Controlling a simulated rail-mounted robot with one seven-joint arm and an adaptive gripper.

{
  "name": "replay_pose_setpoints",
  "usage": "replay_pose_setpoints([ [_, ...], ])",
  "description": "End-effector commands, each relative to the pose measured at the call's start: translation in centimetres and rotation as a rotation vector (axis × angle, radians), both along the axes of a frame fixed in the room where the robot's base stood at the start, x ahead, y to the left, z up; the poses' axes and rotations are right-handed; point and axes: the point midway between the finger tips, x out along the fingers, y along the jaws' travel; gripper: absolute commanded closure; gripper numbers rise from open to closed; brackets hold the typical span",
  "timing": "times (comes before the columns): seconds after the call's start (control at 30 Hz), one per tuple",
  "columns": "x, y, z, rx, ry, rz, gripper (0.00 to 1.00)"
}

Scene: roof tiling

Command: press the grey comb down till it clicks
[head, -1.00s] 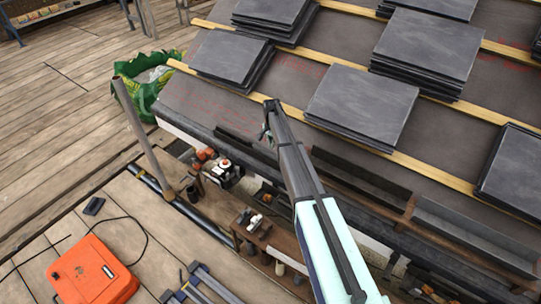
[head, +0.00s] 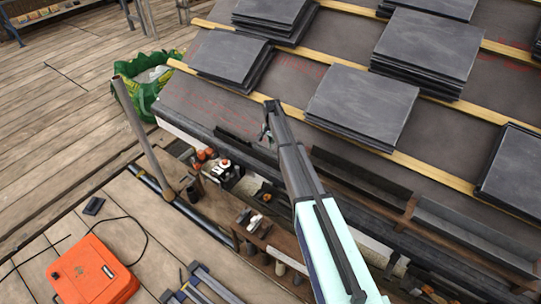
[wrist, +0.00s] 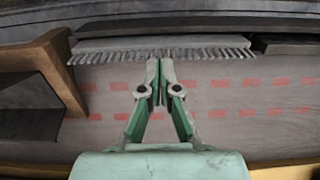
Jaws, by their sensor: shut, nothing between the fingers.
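The grey comb (wrist: 165,49) shows in the wrist view as a pale strip lying across the upper middle, with a row of short teeth facing me. My gripper (wrist: 160,66) is shut and empty, its two fingertips together at the toothed edge, in front of the comb's middle. I cannot tell whether the tips touch the comb or hang just above it. In the head view my gripper (head: 266,134) is over the lower edge of the roof. The comb is hard to make out there.
A brown wooden block (wrist: 47,65) stands left of the comb, and a dark strip (wrist: 288,45) lies to its right. Slate stacks (head: 362,104) rest on battens up the roof. Below the eave is a cluttered shelf (head: 285,240). An orange case (head: 92,270) is on the boards.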

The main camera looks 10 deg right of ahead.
Motion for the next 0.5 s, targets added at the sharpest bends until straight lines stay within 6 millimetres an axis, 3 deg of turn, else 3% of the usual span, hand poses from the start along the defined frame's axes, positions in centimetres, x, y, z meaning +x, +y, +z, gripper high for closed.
replay_pose_setpoints([
  [0.5,0.01,0.0,-0.74,0.0,0.0,0.0,1.0],
])
